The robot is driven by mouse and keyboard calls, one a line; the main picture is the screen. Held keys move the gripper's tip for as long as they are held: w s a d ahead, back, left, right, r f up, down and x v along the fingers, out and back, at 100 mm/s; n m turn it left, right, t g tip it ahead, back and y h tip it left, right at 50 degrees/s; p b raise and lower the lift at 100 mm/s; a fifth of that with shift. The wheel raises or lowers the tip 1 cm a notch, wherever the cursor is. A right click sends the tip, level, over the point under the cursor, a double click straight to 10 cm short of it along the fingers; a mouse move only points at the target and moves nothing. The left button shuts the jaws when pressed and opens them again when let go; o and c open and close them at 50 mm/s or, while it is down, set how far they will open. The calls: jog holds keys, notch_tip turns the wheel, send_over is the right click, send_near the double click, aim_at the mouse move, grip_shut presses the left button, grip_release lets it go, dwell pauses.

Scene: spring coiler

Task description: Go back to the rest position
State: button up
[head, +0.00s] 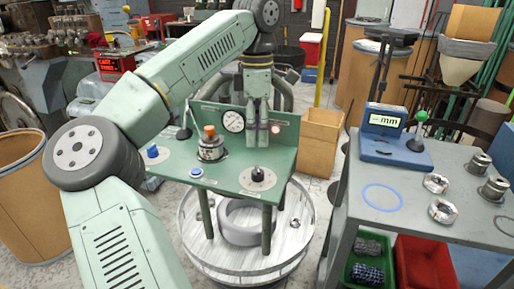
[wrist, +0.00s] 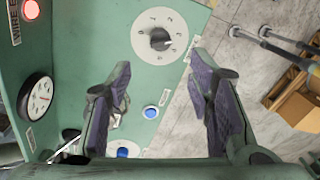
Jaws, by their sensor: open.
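My gripper (head: 258,122) hangs from my arm in front of the green machine panel, above the green console top (head: 232,178). In the wrist view its two purple-padded fingers (wrist: 162,95) are apart, with nothing between them. Beyond the fingertips is a black rotary knob (wrist: 160,38) on a white numbered dial; the knob also shows in the head view (head: 259,172). A blue button (wrist: 150,112) shows between the fingers, and a second blue one (wrist: 124,151) is lower down.
A round gauge (head: 233,121) and a red lamp (head: 275,129) are on the upright panel. An orange-topped cylinder (head: 210,143) and a lever (head: 184,125) stand on the console.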

jog(key=shift+r, duration=0.8)
